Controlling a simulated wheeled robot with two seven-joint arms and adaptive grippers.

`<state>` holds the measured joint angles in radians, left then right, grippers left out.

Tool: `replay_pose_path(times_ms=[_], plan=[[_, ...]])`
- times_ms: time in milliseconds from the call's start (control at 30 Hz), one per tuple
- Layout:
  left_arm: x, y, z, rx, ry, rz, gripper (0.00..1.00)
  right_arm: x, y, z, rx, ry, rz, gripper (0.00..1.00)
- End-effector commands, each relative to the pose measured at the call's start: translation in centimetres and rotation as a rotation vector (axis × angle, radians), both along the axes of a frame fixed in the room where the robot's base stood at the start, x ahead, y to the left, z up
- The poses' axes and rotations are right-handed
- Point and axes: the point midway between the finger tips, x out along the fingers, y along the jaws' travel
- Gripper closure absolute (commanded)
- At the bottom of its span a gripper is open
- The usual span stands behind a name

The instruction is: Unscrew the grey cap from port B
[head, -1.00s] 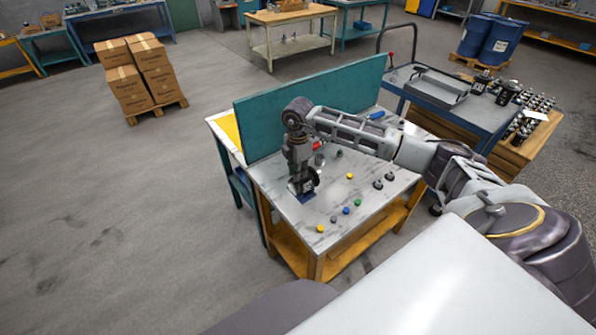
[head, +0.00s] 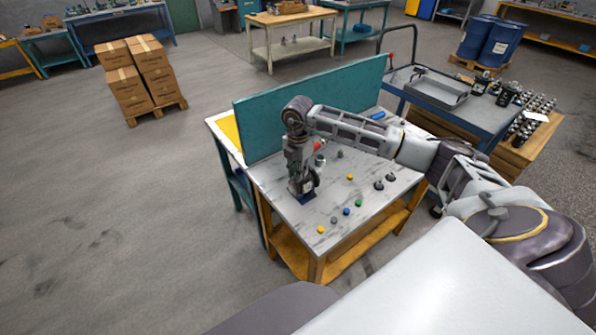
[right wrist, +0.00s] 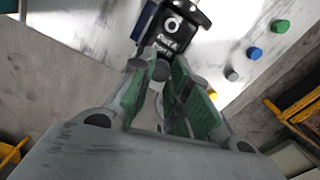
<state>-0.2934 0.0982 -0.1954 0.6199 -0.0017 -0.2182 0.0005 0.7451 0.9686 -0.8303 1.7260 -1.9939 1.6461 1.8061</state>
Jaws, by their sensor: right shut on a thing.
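The black hydraulic motor (right wrist: 176,28) shows in the right wrist view, with white port lettering on its face; the lettering is too small to read surely. In the head view the motor (head: 311,182) stands on a blue base on the workbench, partly hidden by my right gripper (head: 298,184). In the right wrist view my right gripper (right wrist: 162,70) has its green-padded fingers closing around a small grey cap at the motor's lower edge. The cap is mostly hidden between the fingertips. I cannot tell whether it is still seated. My left gripper is not in view.
Several coloured caps, including a blue one (head: 346,211) and a green one (head: 358,202), lie on the marble-like benchtop (head: 285,209). A teal panel (head: 270,122) rises behind. A blue cart (head: 424,88) stands at the right.

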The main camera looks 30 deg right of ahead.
Motion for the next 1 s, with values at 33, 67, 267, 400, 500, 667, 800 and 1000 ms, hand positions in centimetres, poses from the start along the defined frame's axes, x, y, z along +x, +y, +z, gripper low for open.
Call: replay_pose_path(times_ms=[33, 67, 267, 400, 500, 667, 800, 1000], plan=[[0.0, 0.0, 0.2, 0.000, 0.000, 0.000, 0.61, 0.0, 0.0, 0.3, 0.000, -0.001, 0.000, 1.00], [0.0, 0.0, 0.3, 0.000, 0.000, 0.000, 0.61, 0.0, 0.0, 0.4, 0.000, -0.001, 0.000, 1.00], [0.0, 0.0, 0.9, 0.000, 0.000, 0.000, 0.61, 0.1, 0.0, 1.4, 0.001, -0.002, -0.001, 1.00], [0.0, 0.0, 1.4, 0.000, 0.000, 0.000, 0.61, 0.1, 0.0, 2.1, 0.000, -0.002, -0.001, 1.00], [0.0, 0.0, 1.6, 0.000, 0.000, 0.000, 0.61, 0.1, 0.0, 2.6, 0.000, -0.002, -0.001, 1.00], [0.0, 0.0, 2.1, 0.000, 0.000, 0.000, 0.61, 0.0, 0.0, 3.4, 0.000, -0.002, -0.001, 1.00], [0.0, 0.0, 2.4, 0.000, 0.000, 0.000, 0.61, 0.0, 0.0, 3.9, -0.001, -0.001, -0.001, 1.00], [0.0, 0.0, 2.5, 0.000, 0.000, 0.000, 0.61, 0.0, 0.0, 4.0, 0.000, -0.001, -0.001, 1.00]])
